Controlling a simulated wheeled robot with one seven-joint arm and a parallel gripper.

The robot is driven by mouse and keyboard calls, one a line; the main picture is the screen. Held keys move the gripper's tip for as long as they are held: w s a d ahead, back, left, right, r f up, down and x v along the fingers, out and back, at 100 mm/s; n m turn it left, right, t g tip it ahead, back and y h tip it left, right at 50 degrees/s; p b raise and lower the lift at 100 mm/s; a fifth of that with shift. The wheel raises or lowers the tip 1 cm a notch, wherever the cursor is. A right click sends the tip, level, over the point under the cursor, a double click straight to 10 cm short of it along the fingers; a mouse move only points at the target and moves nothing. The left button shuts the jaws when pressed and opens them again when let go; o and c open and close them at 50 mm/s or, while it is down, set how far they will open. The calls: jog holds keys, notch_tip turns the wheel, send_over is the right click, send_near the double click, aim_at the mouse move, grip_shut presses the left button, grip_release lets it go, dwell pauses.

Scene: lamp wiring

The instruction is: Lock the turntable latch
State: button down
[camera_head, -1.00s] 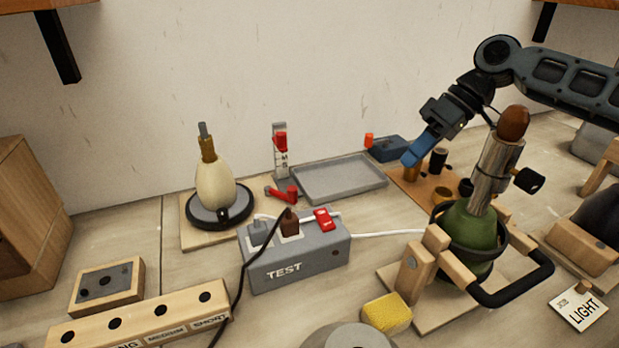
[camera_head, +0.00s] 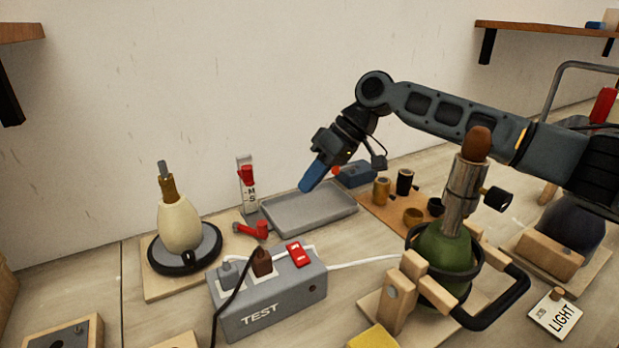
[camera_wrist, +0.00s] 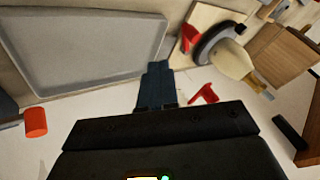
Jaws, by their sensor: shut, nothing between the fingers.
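The turntable (camera_head: 211,246) is a dark round disc on a wooden board at the left, with a cream lamp body (camera_head: 180,222) upright on it. A small black latch piece (camera_head: 187,260) shows at its front edge; I cannot tell its setting. In the wrist view the turntable (camera_wrist: 214,40) is at the upper right. My gripper (camera_head: 307,186) has blue fingers, is shut and empty, and hangs above the grey tray (camera_head: 330,222), to the right of the turntable. The gripper's fingers also show in the wrist view (camera_wrist: 155,85).
A grey TEST power box (camera_head: 262,305) with plugs and a red switch stands in front. A red lever (camera_head: 258,230) and an upright M/S gauge (camera_head: 247,185) stand between turntable and tray. A clamped green lamp (camera_head: 443,252) is at the right. A black cord crosses the front.

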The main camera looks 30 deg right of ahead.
jog(key=x, duration=0.6)
jog(key=shift+a+f, duration=0.25)
jog(key=shift+f, duration=0.1)
jog(key=shift+s+a+r+p, duration=0.1)
jog(key=shift+s+a+p, duration=0.1)
jog(key=shift+a, duration=0.35)
jog(key=shift+s+a+r+p, duration=0.15)
jog(key=shift+s+a, duration=0.1)
jog(key=shift+a, duration=0.35)
jog(key=shift+s+a+f, duration=0.2)
jog(key=shift+s+a, duration=0.05)
jog(key=shift+a, duration=0.4)
jog(key=shift+s+a+r+p, duration=0.15)
jog(key=shift+r+p, duration=0.05)
jog(key=shift+p, duration=0.55)
